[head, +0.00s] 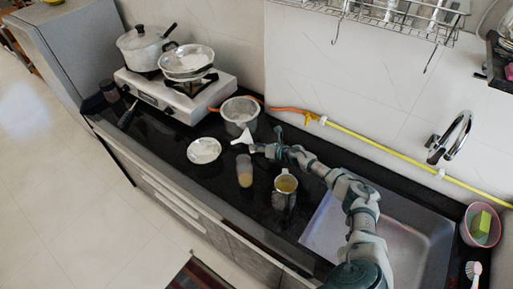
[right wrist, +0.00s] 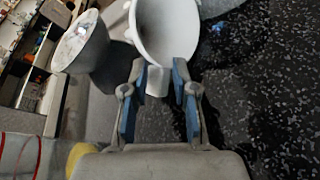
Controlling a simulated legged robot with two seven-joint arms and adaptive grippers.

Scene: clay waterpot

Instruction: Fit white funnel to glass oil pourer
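The white funnel (head: 243,137) is at the tip of my right gripper (head: 255,148), above the counter and just behind the glass oil pourer (head: 245,172). The pourer is a clear upright cylinder with amber oil in its lower part. In the right wrist view, the funnel's wide bowl (right wrist: 165,28) lies beyond the fingertips. Its narrow part sits between the blue pads of my right gripper (right wrist: 158,82), which look closed on it. The funnel and pourer are apart. My left gripper is not in view.
A steel mug (head: 285,184) with yellowish contents stands right of the pourer. A white plate (head: 204,150) lies to its left, and a strainer (head: 240,109) stands behind. The stove (head: 178,99) is back left; the sink (head: 395,240) is right.

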